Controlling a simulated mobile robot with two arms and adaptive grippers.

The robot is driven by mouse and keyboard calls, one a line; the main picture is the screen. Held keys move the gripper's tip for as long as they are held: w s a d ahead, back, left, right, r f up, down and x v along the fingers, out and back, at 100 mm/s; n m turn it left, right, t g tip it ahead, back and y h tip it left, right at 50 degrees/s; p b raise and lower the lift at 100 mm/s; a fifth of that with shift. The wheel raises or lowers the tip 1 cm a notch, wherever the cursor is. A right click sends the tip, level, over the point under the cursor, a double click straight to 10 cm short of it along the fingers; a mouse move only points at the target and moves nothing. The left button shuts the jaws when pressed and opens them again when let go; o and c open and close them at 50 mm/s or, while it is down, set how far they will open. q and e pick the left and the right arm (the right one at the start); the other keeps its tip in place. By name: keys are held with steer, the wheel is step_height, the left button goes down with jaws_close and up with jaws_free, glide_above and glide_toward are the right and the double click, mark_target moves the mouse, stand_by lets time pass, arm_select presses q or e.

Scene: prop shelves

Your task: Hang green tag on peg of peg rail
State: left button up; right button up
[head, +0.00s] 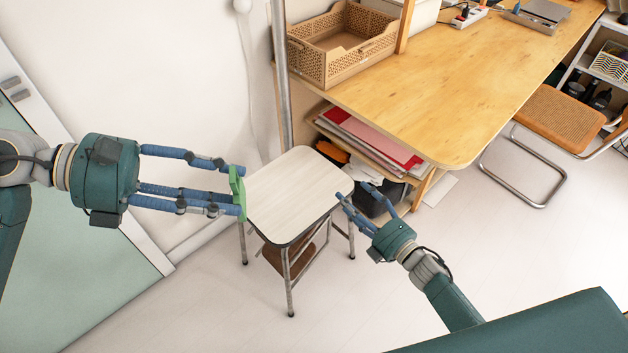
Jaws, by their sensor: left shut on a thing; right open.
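The green tag (238,188) is held upright at the fingertips of my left gripper (232,192). The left gripper is shut on it, and the fingers hide part of the tag. The tag appears in front of the left edge of a small stool; I cannot tell the gap between them. My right gripper (355,192) is open and empty, near the right side of the stool. No peg rail or peg can be made out in this view.
The stool (290,188) with a pale top stands in the middle. A wooden desk (440,90) with a tan basket (335,48) fills the upper right. A metal pole (281,75) stands by the wall. A cane chair (550,120) is at right. Floor is clear at lower middle.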

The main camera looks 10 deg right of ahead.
mark_target(243, 194)
steer(key=s+a+r+n+g+y, duration=0.1)
steer(key=a+r+n+y, duration=0.25)
steer(key=r+n, duration=0.35)
steer(key=s+a+r+n+g+y, duration=0.15)
steer(key=r+n+y, duration=0.3)
steer(key=r, duration=0.45)
steer(key=s+a+r+n+g+y, duration=0.1)
steer(key=a+r+n+g+y, duration=0.2)
steer(key=r+n, duration=0.4)
steer(key=s+a+r+n+g, duration=0.4)
steer(key=s+n+g, duration=0.15)
steer(key=n, duration=0.25)
steer(key=s+a+r+n+g, duration=0.3)
steer(key=s+n+g, duration=0.1)
steer(key=s+n, duration=0.35)
steer(key=a, duration=0.7)
steer(key=w+a, duration=0.1)
steer(key=a, duration=0.3)
steer(key=shift+a+r, duration=0.2)
steer(key=shift+a, duration=0.05)
steer(key=shift+c, duration=0.5)
arm_select(q)
steer(key=shift+o, duration=0.2)
arm_select(e)
steer(key=c, duration=0.8)
steer(key=o, duration=0.9)
arm_select(q)
steer(key=shift+c, duration=0.2)
